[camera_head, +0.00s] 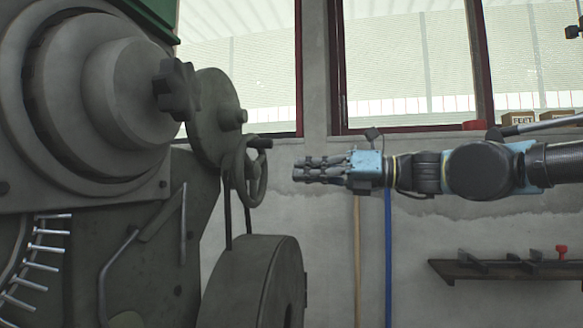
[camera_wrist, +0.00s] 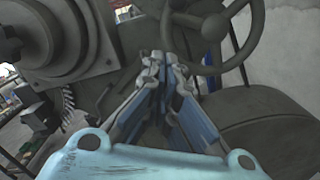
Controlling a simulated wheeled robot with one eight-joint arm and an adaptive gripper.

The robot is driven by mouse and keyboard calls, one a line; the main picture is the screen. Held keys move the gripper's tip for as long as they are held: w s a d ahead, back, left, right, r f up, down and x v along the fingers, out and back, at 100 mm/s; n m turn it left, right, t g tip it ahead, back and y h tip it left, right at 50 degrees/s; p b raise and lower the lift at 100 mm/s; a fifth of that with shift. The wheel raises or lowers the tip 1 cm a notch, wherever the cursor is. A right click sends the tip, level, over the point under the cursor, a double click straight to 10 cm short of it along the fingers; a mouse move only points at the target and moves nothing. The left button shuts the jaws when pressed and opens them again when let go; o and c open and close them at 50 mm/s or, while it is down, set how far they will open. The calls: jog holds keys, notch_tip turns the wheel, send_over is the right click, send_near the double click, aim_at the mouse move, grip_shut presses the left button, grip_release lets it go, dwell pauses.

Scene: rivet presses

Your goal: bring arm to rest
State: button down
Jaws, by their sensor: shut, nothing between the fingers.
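My gripper (camera_head: 298,170) is shut and empty, stretched out level from the right in the head view. It points left toward the grey press (camera_head: 110,130), with a gap of air in the picture between its fingertips and the press's handwheel (camera_head: 250,172). In the wrist view the fingers (camera_wrist: 155,58) meet at their tips with nothing between them. The handwheel also shows beyond them in the wrist view (camera_wrist: 213,27). My arm comes in from the right edge.
A large round drum (camera_head: 255,285) stands low at the press's right side. A wall shelf (camera_head: 505,268) with a red item is at lower right. Windows (camera_head: 400,70) and a bare wall lie behind. Boxes (camera_head: 518,117) stand on the sill. A blue pole (camera_head: 388,250) leans below my arm.

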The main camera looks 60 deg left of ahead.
jog(key=shift+v, duration=2.15)
jog(key=shift+w, duration=0.1)
